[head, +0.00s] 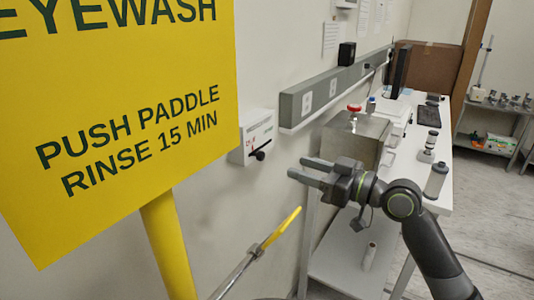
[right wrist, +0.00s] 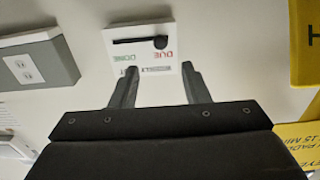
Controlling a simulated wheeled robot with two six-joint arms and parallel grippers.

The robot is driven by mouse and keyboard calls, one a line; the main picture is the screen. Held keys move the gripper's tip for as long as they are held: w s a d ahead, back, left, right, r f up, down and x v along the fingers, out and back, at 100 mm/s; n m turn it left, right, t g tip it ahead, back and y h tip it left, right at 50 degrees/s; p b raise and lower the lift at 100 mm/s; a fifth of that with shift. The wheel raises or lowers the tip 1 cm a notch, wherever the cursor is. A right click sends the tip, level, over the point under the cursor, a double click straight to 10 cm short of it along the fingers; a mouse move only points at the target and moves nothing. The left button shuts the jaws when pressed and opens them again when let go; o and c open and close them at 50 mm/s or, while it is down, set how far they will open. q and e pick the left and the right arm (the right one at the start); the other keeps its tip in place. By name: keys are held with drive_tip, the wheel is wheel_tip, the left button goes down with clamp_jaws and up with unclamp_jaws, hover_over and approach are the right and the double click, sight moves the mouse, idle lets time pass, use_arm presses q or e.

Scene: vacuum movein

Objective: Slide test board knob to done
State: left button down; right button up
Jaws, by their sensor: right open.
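The test board (head: 257,132) is a small white box on the wall with a black knob (head: 260,155). In the right wrist view the board (right wrist: 142,66) shows a dark horizontal slot, with green DONE lettering towards the left and red DUE lettering towards the right. The black knob (right wrist: 160,42) sits at the right end of the slot, on the DUE side. My right gripper (head: 297,167) is open and empty, pointing at the board from the right, apart from the knob. In the right wrist view its fingertips (right wrist: 159,71) frame the lower part of the board. My left gripper is not visible.
A large yellow eyewash sign (head: 130,100) on a yellow post (head: 168,245) fills the left. A grey outlet rail (head: 325,92) runs along the wall. A metal box (head: 357,137) stands on the white bench (head: 440,180).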

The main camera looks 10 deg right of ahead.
sight(263, 156)
drive_tip(key=p+x, duration=0.2)
drive_tip(key=x, duration=0.6)
drive_tip(key=shift+w+a+r, duration=0.1)
drive_tip(key=shift+w+a, duration=0.05)
drive_tip(key=shift+p+x, duration=0.3)
drive_tip(key=shift+x, duration=0.45)
clamp_jaws()
